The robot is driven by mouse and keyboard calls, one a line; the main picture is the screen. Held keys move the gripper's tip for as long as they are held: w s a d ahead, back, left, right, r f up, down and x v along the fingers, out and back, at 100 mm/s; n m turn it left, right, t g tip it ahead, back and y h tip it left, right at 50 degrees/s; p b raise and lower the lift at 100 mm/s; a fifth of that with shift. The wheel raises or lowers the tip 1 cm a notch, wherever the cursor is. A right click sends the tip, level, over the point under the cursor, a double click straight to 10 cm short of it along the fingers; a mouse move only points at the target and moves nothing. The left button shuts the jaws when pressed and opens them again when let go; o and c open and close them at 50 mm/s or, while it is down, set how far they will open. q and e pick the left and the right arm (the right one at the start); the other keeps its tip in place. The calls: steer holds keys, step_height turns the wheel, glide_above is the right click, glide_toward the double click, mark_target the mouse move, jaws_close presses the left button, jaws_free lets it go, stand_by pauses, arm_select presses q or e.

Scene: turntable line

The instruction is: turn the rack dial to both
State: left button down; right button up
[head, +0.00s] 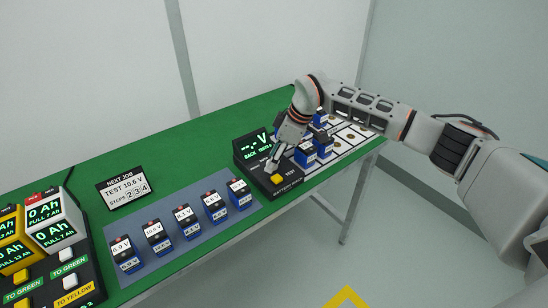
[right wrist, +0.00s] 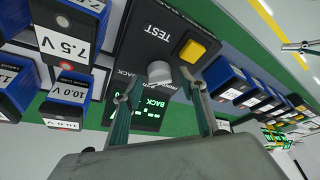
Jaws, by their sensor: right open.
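The rack dial is a grey round knob (right wrist: 159,72) on the black tester box (head: 264,186), beside a yellow TEST button (head: 278,179). In the right wrist view the yellow button (right wrist: 192,51) sits just past the knob. My right gripper (head: 274,163) is over the box; its open fingers (right wrist: 157,88) stand on either side of the knob. I cannot tell whether they touch it. The lit display (head: 257,144) reads BACK in its lower line. The knob is hidden by my gripper in the head view. My left gripper is not in view in the head view.
Several blue batteries stand in a row on a grey mat (head: 158,263). More blue batteries (head: 306,152) stand close beside the tester on a white rack. A NEXT JOB sign (head: 124,189) and a yellow-and-white charger unit (head: 53,222) are at the left. Green tabletop behind is clear.

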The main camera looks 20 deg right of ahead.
steer(key=c, duration=1.1)
steer(key=shift+r+n, duration=0.1)
steer(key=shift+n, duration=0.3)
steer(key=shift+w+n+g+p, duration=0.1)
steer(key=shift+n+g+p, duration=0.35)
steer(key=shift+n, duration=0.15)
steer(key=n+g, duration=0.1)
steer(key=n, duration=0.1)
steer(key=shift+w+n+y, duration=0.1)
steer(key=shift+n+y, duration=0.2)
steer(key=shift+n+g, duration=0.45)
steer(key=shift+n, duration=0.75)
steer(key=shift+w+n+g+b, duration=0.1)
steer(key=shift+n+g+b, duration=0.4)
steer(key=shift+n+b, duration=0.7)
steer(key=shift+n+p, duration=0.3)
